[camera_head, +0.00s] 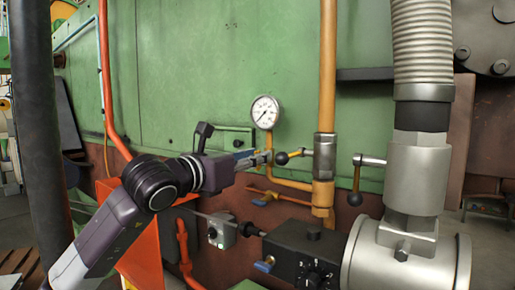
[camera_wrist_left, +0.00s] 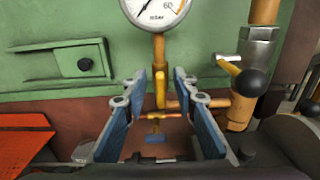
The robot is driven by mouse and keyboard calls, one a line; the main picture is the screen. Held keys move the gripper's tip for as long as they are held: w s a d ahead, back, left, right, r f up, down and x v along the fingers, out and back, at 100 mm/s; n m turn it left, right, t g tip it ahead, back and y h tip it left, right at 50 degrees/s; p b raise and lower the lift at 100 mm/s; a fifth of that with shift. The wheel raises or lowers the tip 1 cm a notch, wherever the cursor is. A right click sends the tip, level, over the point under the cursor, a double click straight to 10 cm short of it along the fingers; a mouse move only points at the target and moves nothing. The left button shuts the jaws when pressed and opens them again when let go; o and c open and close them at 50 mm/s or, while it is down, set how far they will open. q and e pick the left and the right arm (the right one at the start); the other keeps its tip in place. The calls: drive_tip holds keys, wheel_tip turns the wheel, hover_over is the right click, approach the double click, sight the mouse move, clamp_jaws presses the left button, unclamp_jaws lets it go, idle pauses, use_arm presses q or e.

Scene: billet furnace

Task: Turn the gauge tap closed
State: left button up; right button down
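The round white gauge (camera_head: 265,112) sits on a yellow pipe in front of the green wall; its lower part shows in the left wrist view (camera_wrist_left: 155,10). Below it, a short upright yellow piece on the pipe, which looks like the gauge tap (camera_wrist_left: 160,90), shows between my left gripper's fingers. My left gripper (camera_head: 262,157) is open, with its blue-sided fingers (camera_wrist_left: 160,78) apart on either side of that piece. I cannot tell whether they touch it. In the head view the gripper partly hides this spot. My right gripper is not in view.
A black-knobbed lever (camera_head: 283,158) stands just right of the gripper on the thick yellow pipe (camera_head: 327,70). A thin orange pipe with a blue handle (camera_wrist_left: 155,139) runs below. A black box (camera_head: 305,255) and a large grey metal fitting (camera_head: 415,185) stand at the right.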

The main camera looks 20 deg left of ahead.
use_arm(q)
drive_tip(key=shift+w+d, duration=0.15)
drive_tip(key=shift+w, duration=0.25)
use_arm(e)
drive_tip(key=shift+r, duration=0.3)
use_arm(q)
drive_tip(key=shift+c, duration=0.3)
clamp_jaws()
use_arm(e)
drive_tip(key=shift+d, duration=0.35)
use_arm(q)
drive_tip(key=shift+f, duration=0.1)
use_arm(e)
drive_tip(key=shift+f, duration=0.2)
